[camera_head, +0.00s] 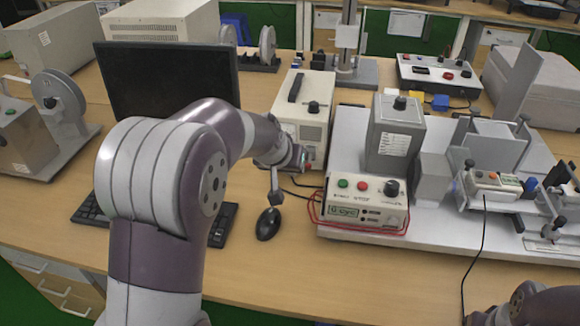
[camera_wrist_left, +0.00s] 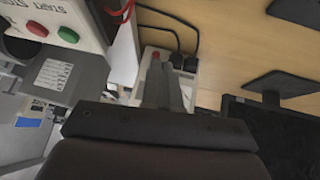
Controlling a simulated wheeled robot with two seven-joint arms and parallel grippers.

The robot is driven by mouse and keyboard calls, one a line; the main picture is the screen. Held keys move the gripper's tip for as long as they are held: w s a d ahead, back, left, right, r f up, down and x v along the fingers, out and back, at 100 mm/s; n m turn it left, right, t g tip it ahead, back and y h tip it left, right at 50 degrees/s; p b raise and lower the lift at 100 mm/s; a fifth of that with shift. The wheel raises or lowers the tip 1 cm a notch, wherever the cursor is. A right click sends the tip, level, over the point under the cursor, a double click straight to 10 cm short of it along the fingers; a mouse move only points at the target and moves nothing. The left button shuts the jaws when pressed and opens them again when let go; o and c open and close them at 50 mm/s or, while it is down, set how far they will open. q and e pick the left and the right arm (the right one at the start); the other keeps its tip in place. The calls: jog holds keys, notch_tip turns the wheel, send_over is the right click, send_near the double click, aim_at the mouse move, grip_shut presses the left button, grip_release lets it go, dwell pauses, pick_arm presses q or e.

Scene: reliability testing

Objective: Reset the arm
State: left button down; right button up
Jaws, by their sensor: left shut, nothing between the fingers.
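My left arm (camera_head: 165,190) rises from the bottom left and reaches forward over the desk. Its gripper (camera_head: 302,160) is small and partly hidden by the wrist in the head view, in front of the beige power unit (camera_head: 303,112). In the left wrist view the gripper's grey fingers (camera_wrist_left: 165,82) are together, with nothing between them. I cannot tell whether they touch the unit. Part of my right arm (camera_head: 535,305) shows at the bottom right. Its gripper is out of view.
A monitor (camera_head: 165,78), a keyboard (camera_head: 222,224) and a mouse (camera_head: 268,223) are near my left arm. Right of the gripper stands a control box (camera_head: 365,203) with buttons and red wires on a white platform (camera_head: 345,150). The front desk strip is mostly clear.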

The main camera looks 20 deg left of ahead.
pick_arm(q)
jog(key=shift+s, duration=0.15)
jog(key=s+d+f+g, duration=0.1)
jog(key=s+d+f, duration=0.1)
jog(key=s, duration=0.4)
jog(key=s+d+f+m+g, duration=0.1)
jog(key=s+d+f+g, duration=0.1)
jog(key=s, duration=0.4)
jog(key=s+d+f+g, duration=0.2)
jog(key=s+f, duration=0.2)
jog(key=s, duration=0.2)
jog(key=shift+s+f+m, duration=0.1)
jog(key=shift+f+m, duration=0.15)
jog(key=shift+m, duration=0.05)
notch_tip(320, 180, up, 14)
jog(key=s+d+m+p, duration=0.1)
jog(key=p, duration=1.3)
jog(key=shift+s+d+g, duration=0.3)
jog(key=shift+d, duration=0.05)
jog(key=shift+r, duration=0.1)
